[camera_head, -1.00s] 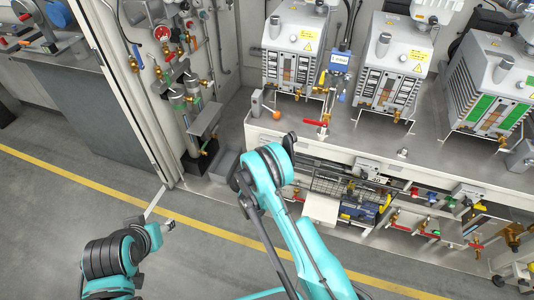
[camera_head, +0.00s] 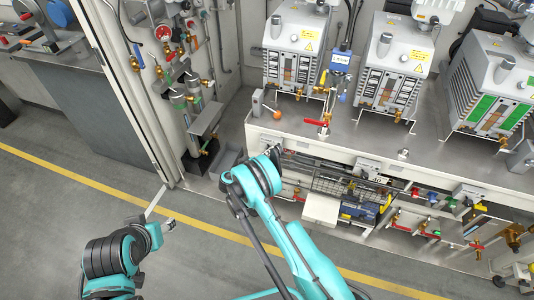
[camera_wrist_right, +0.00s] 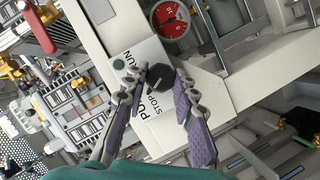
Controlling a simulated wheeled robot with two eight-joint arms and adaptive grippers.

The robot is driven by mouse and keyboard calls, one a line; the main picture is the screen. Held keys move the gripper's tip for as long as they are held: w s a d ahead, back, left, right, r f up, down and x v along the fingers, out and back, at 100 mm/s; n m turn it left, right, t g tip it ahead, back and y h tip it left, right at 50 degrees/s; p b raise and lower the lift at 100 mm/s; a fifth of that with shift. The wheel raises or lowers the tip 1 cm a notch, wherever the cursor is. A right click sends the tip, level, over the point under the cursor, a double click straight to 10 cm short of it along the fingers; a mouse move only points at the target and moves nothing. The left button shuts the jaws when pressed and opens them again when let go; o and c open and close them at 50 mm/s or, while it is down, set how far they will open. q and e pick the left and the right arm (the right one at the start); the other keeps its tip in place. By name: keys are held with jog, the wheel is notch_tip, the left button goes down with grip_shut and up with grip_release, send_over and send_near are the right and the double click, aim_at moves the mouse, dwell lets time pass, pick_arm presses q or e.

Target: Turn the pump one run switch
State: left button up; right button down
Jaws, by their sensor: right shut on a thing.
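The pump one run switch is a black round knob (camera_wrist_right: 159,79) on a light label plate with RUN and STOP lettering, partly readable, in the right wrist view. My right gripper (camera_wrist_right: 161,84) has its two fingers on opposite sides of the knob and is shut on it. I cannot tell which mark the knob points to. In the head view my right gripper (camera_head: 275,156) is at the front face of the pump bench, and the switch is hidden there. My left gripper (camera_head: 170,225) is over the floor at lower left, away from the bench; its fingers are too small to judge.
A red-faced gauge (camera_wrist_right: 169,18) sits close above the knob in the wrist view. Several grey pumps stand on the bench (camera_head: 350,135). A red-handled valve (camera_head: 316,122) is at its front edge. The floor (camera_head: 60,215) at left is free.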

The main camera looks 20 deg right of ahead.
jog(key=shift+n+h, duration=0.6)
jog(key=shift+n, duration=0.6)
jog(key=c, duration=1.2)
grip_release()
jog(key=shift+w+f, duration=0.1)
jog(key=shift+a, duration=0.1)
jog(key=v, duration=1.2)
